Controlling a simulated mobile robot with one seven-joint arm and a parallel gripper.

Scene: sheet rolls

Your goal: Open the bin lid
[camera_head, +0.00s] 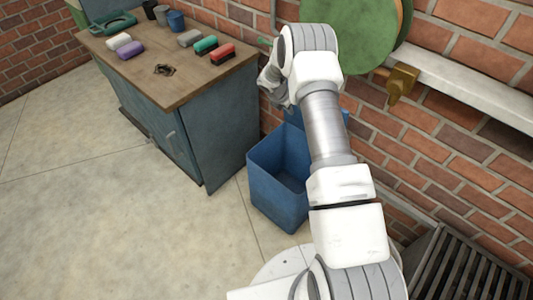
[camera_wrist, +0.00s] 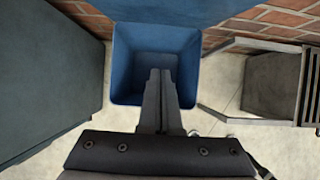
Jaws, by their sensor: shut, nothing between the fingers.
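The blue bin (camera_head: 262,180) stands on the floor between the cabinet and the brick wall. It is open at the top, and I see into its empty-looking inside in the wrist view (camera_wrist: 120,75). Its blue lid (camera_wrist: 175,10) is raised at the bin's back edge, toward the wall. In the head view my arm hides much of the lid. My gripper (camera_wrist: 160,74) is shut and empty. In the wrist view its fingers overlap the bin opening; I cannot tell their height above it. The fingers are not clear in the head view.
A blue-grey cabinet (camera_head: 222,130) with a wooden top stands left of the bin, bearing several coloured blocks and containers. A slatted metal rack (camera_head: 465,270) is at the lower right. A white wall rail (camera_head: 470,85) and green disc (camera_head: 355,35) are on the wall. The left floor is clear.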

